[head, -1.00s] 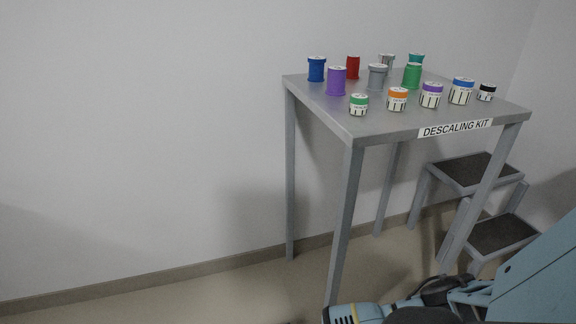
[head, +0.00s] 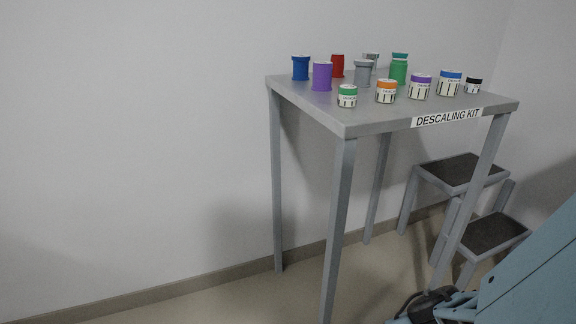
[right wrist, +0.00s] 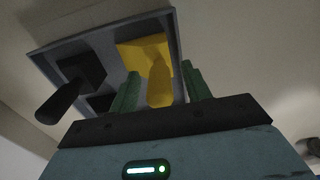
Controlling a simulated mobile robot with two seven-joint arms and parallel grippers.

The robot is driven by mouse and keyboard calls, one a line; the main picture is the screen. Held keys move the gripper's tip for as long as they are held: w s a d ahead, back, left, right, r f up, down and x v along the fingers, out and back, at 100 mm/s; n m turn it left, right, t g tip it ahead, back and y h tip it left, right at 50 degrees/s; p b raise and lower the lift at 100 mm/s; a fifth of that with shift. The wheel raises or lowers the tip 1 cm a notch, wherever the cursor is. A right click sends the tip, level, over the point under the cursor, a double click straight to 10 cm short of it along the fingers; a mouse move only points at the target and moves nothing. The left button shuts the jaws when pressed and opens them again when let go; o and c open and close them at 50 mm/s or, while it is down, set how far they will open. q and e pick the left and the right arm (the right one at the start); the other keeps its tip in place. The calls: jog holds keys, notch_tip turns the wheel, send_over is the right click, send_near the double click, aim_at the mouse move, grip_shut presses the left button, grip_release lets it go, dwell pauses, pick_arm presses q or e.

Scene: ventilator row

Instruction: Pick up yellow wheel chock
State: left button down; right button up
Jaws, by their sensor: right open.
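In the right wrist view, a yellow wheel chock (right wrist: 144,51) with a yellow handle (right wrist: 160,85) is in a grey tray (right wrist: 100,34). My right gripper (right wrist: 162,86) is open, with one green finger on each side of the yellow handle. I cannot tell whether either finger touches it. In the head view only part of my right arm shows at the lower right, without its gripper. The yellow chock and the tray are not in the head view. My left gripper is in no view.
A black chock with a handle (right wrist: 60,100) is in the same tray, left of the yellow one. In the head view, a grey table (head: 375,115) labelled DESCALING KIT holds several coloured jars and spools. A two-step stool (head: 462,170) stands behind it at the right.

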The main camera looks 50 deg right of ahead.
jog(key=c, duration=0.5)
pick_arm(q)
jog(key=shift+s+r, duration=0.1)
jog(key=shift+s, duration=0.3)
pick_arm(e)
grip_shut()
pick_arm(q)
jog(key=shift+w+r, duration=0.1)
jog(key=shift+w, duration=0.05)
pick_arm(e)
jog(key=shift+r, duration=0.2)
